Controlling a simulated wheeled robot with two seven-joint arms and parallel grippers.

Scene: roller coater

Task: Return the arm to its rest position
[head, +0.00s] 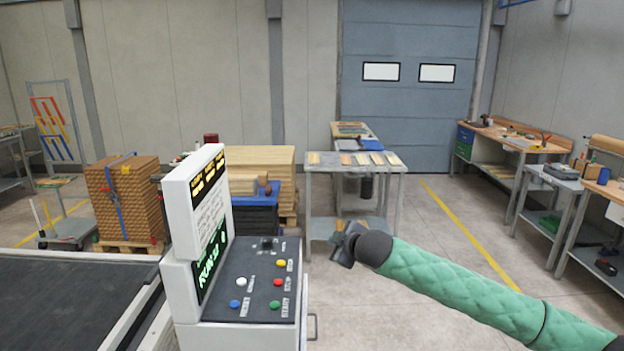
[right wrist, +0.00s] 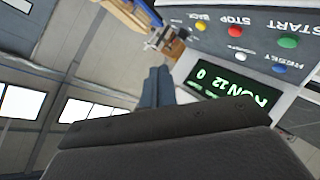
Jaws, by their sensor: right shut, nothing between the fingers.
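My right arm reaches in from the right in the head view, in a green quilted sleeve. Its gripper (head: 345,243) is shut and empty, in the air to the right of the control panel (head: 255,265) and apart from it. The panel carries a green button (head: 274,305), a red button (head: 278,282), a yellow button (head: 281,263), a white button (head: 241,282) and a blue button (head: 234,304). Its green-lit screen (right wrist: 228,98) reads RUN. My left gripper is not in view.
A dark conveyor belt (head: 70,300) lies left of the panel. A grey table (head: 355,168) with wooden boards stands beyond the gripper. Stacked brown boards (head: 125,200) stand at the left. Workbenches (head: 520,142) line the right wall. The floor (head: 440,235) between is open.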

